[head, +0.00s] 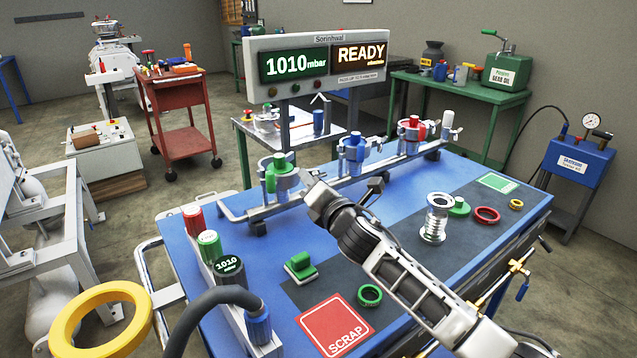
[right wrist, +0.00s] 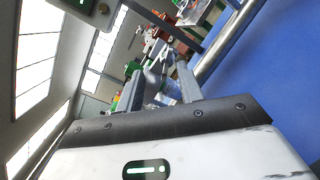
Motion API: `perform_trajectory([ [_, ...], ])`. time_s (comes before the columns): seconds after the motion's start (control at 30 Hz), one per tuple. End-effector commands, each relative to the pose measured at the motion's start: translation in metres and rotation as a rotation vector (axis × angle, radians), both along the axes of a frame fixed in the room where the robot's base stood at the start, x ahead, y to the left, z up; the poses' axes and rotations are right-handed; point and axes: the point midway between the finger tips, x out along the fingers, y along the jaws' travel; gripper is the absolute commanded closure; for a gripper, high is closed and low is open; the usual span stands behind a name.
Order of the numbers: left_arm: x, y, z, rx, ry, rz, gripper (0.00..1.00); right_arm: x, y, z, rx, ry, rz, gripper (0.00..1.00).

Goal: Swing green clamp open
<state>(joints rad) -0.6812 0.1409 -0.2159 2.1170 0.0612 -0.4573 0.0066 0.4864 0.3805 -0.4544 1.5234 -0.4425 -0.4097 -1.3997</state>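The green clamp (head: 279,170) sits at the left end of the silver rail on the blue table, a green-topped part with a grey metal holder around it. Whether its clamp is shut is too small to tell. My right gripper (head: 312,181) reaches in from the lower right and is just right of the green clamp; I cannot tell if they touch. In the right wrist view, its two fingers (right wrist: 160,90) are apart, with blurred grey and blue parts beyond the gap. My left gripper is not in view.
Blue (head: 353,151) and red (head: 411,130) clamps stand farther along the rail (head: 330,186). A green block (head: 299,265), green ring (head: 370,295) and metal bellows (head: 436,218) lie on the table. A button post (head: 209,243) stands at left. The display (head: 320,67) reads 1010 mbar, READY.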

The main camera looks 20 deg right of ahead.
Motion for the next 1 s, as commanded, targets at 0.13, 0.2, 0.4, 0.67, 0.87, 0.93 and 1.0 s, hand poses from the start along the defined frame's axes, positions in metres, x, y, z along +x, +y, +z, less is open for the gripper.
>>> perform_trajectory([
  [0.13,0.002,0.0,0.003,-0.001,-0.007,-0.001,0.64,0.0,-0.004,-0.001,-0.002,0.002,-0.006,0.63],
  [0.2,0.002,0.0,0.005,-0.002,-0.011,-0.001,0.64,-0.002,-0.004,0.0,-0.003,0.002,-0.008,0.63],
  [0.4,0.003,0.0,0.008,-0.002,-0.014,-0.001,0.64,-0.026,-0.005,-0.001,-0.004,0.003,-0.006,0.63],
  [0.67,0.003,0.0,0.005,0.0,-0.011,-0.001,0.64,-0.089,-0.008,-0.003,-0.003,0.005,-0.003,0.63],
  [0.87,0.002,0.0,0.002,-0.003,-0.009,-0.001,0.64,-0.131,-0.011,-0.002,-0.002,0.004,-0.001,0.63],
  [0.93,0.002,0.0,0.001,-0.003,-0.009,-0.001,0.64,-0.142,-0.011,-0.002,-0.002,0.003,-0.003,0.63],
  [1.0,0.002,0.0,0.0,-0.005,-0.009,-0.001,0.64,-0.149,-0.012,-0.002,-0.002,0.003,-0.003,0.63],
])
